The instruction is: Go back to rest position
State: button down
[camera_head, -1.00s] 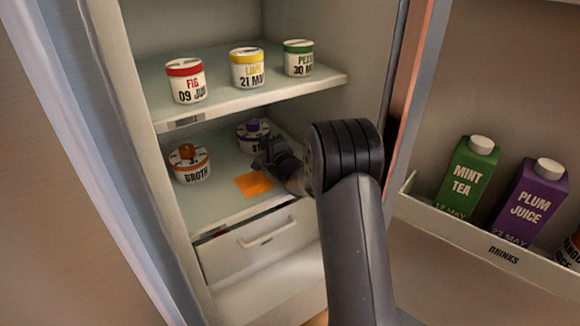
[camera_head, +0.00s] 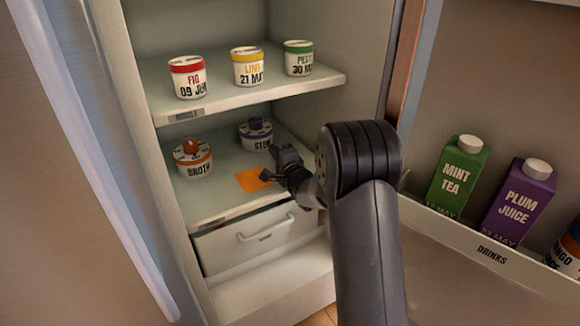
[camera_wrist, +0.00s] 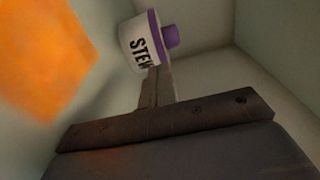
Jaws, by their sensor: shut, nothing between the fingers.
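My gripper (camera_head: 278,163) is shut and empty, just above the lower fridge shelf (camera_head: 215,203). In the head view it is in front of a white pot with a purple band and knob, marked STEW (camera_head: 256,134). The wrist view shows that pot (camera_wrist: 141,42) beyond the shut fingers (camera_wrist: 157,90), partly hidden by them. An orange square (camera_head: 253,180) lies on the shelf just left of my gripper. It also shows large in the wrist view (camera_wrist: 45,50).
A BROTH pot (camera_head: 193,160) stands left on the lower shelf. A shut drawer (camera_head: 255,240) lies below. The open door (camera_head: 500,255) at right holds cartons (camera_head: 460,175).

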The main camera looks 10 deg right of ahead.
jog(key=p+v, duration=0.1)
jog(key=v, duration=0.6)
jog(key=shift+s+d+r, duration=0.1)
jog(key=shift+s+d, duration=0.05)
jog(key=shift+s, duration=0.1)
jog(key=shift+w, duration=0.1)
